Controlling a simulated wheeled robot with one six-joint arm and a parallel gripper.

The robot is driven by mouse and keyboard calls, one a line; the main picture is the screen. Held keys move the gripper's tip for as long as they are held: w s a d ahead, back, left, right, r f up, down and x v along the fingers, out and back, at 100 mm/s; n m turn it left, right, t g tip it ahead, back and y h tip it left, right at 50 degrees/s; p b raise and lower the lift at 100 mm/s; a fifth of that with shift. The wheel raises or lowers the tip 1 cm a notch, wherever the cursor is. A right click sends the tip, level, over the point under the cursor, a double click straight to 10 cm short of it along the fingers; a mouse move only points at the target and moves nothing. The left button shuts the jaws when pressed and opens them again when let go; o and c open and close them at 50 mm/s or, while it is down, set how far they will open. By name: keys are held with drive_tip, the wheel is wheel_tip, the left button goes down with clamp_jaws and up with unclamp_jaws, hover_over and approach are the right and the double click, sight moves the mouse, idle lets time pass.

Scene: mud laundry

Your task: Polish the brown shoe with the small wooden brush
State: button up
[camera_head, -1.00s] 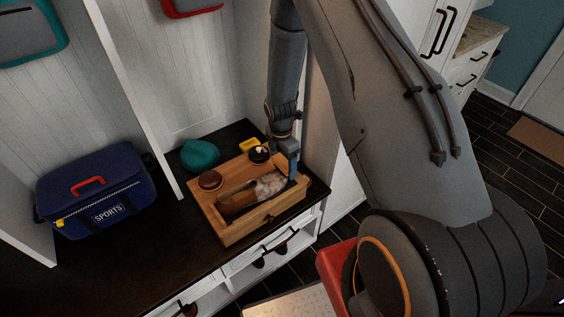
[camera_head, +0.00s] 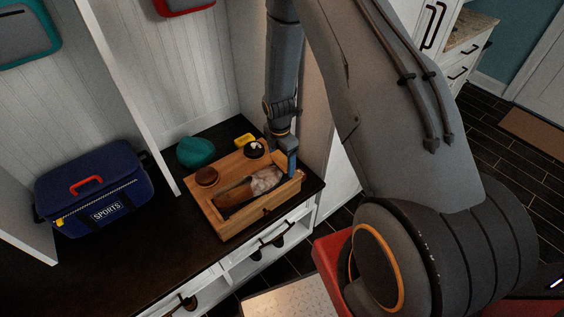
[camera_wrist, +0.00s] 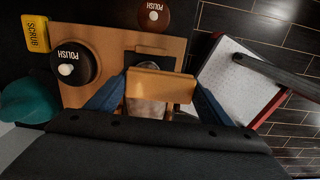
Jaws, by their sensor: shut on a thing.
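The brown shoe (camera_head: 236,195) lies in a shallow wooden box on the dark bench top. Its right end is covered by a pale, dusty-looking patch (camera_head: 265,180). My gripper (camera_head: 291,165) is at the right end of the box, by the pale part of the shoe. In the wrist view my gripper (camera_wrist: 158,98) is shut on the small wooden brush (camera_wrist: 160,86), between its blue fingers. A greyish part of the shoe (camera_wrist: 147,108) shows just below the brush. The bristles are hidden, so I cannot tell whether they touch the shoe.
A blue sports bag (camera_head: 95,188) stands left; bare bench lies between.

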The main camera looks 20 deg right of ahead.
sight(282, 159)
drive_tip(key=shift+r+p, duration=1.9)
drive_tip(key=shift+r, duration=1.5)
